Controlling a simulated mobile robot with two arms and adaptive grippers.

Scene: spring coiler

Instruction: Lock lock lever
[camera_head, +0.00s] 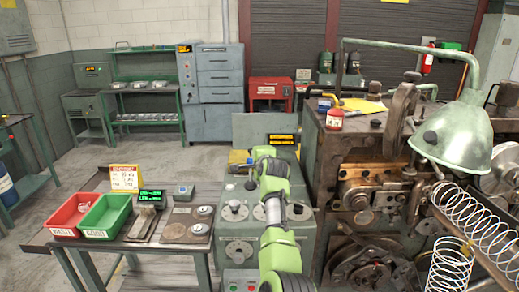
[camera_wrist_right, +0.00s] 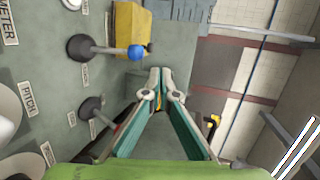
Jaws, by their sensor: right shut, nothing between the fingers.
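The grey-green control panel (camera_head: 240,248) stands at the centre, partly covered by my right arm. In the right wrist view, a lever with a blue ball knob (camera_wrist_right: 137,52) sticks out from a dark round hub on the panel face (camera_wrist_right: 45,75). A second, dark lever (camera_wrist_right: 92,110) sits below it. The labels beside them are too small to read, so I cannot tell which is the lock lever. My right gripper (camera_wrist_right: 160,75) is shut and empty, with its tips to the right of and below the blue knob, apart from it. My left gripper is not in view.
A yellow box (camera_wrist_right: 132,28) sits on the panel near the blue-knobbed lever. The coiling machine (camera_head: 365,190) with a green lamp (camera_head: 455,138) and springs stands at the right. A table with red (camera_head: 72,214) and green bins (camera_head: 106,216) stands at the left.

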